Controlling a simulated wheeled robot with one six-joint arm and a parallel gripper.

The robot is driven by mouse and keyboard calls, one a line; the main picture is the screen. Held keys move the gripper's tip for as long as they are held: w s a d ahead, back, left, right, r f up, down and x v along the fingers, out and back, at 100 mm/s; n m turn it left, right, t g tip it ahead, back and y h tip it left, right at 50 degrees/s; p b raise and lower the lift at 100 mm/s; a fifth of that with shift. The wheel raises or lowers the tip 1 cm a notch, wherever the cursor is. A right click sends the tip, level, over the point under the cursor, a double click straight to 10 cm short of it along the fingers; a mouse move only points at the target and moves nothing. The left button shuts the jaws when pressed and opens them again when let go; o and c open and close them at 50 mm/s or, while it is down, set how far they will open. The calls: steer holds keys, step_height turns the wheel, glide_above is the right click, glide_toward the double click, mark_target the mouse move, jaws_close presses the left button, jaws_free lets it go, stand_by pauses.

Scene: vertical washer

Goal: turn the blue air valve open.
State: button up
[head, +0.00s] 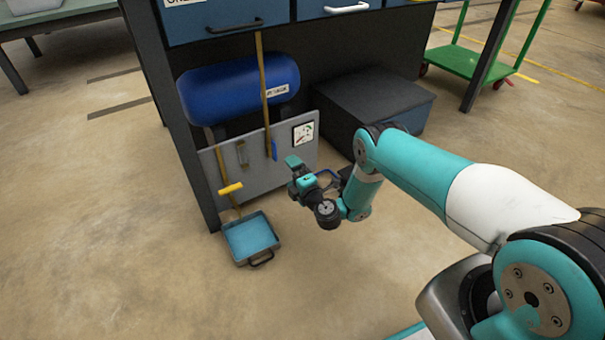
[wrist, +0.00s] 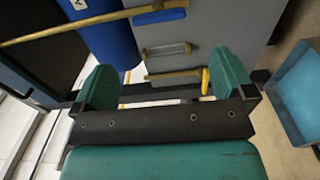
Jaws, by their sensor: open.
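The blue air valve handle (head: 273,150) is on the grey panel (head: 290,168), at the lower end of a brass pipe (head: 263,85). It appears roughly in line with that pipe. In the wrist view the blue handle (wrist: 160,17) shows at the top, beyond the fingers. My gripper (head: 298,173) is in front of the panel, to the right of and lower than the blue handle in the head view.
A yellow handle (head: 231,188) sits across another pipe at the lower left, above a blue tray (head: 251,237) on the floor. A blue tank (head: 235,90) lies behind the panel. A dark box (head: 370,105) stands behind right.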

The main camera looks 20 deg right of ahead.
steer(key=shift+p+v, duration=2.55)
steer(key=shift+p, duration=1.55)
steer(key=shift+a, duration=0.1)
